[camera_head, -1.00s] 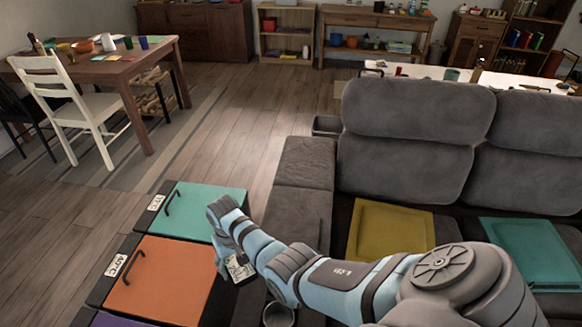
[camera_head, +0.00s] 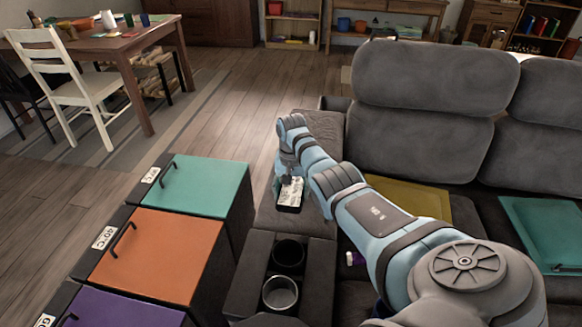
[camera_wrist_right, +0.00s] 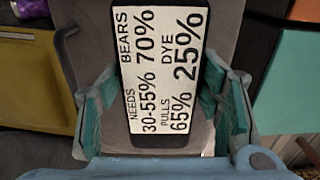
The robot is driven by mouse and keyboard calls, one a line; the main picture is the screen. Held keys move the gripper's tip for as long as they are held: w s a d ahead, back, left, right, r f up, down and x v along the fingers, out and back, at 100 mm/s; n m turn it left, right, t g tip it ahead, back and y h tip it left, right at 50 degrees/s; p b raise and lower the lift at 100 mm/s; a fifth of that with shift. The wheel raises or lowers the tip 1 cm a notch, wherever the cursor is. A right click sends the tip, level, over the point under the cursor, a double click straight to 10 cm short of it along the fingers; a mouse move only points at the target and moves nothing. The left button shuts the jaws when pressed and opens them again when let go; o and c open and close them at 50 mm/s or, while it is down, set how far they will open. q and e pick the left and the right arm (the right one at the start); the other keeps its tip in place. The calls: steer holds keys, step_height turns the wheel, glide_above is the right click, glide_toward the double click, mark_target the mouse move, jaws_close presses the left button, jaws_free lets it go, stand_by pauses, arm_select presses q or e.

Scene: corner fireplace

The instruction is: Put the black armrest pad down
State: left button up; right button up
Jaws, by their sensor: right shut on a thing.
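The black armrest pad (camera_head: 289,197) has a white printed label on top. It is at my right gripper (camera_head: 288,180), over the grey sofa armrest (camera_head: 310,224). In the right wrist view the pad (camera_wrist_right: 160,75) lies between the two teal-lined fingers of my right gripper (camera_wrist_right: 160,108), which is shut on it. Its label reads "BEARS 70%", "DYE 25%", "NEEDS 30-55%" and "PULLS 65%". I cannot tell whether the pad touches the armrest or hangs just above it. My left gripper is not in view.
Two cup holders (camera_head: 281,292) sit in the armrest console in front of the pad. Boxes with teal (camera_head: 203,185), orange (camera_head: 155,252) and purple (camera_head: 115,310) lids stand to the left. A yellow panel (camera_head: 410,198) and a teal panel (camera_head: 545,230) lie on the sofa seat.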

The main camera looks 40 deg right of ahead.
mark_target(292, 191)
step_height(292, 191, down, 5)
steer(key=b, duration=0.3)
steer(key=shift+f, duration=0.15)
steer(key=shift+s+r, duration=0.1)
steer(key=shift+r, duration=0.1)
steer(key=shift+f, duration=0.1)
steer(key=o, duration=1.2)
steer(key=shift+c, duration=0.2)
step_height(292, 191, up, 11)
steer(key=p, duration=0.6)
steer(key=shift+r+p, duration=0.2)
steer(key=shift+p, duration=0.2)
steer(key=shift+r, duration=0.5)
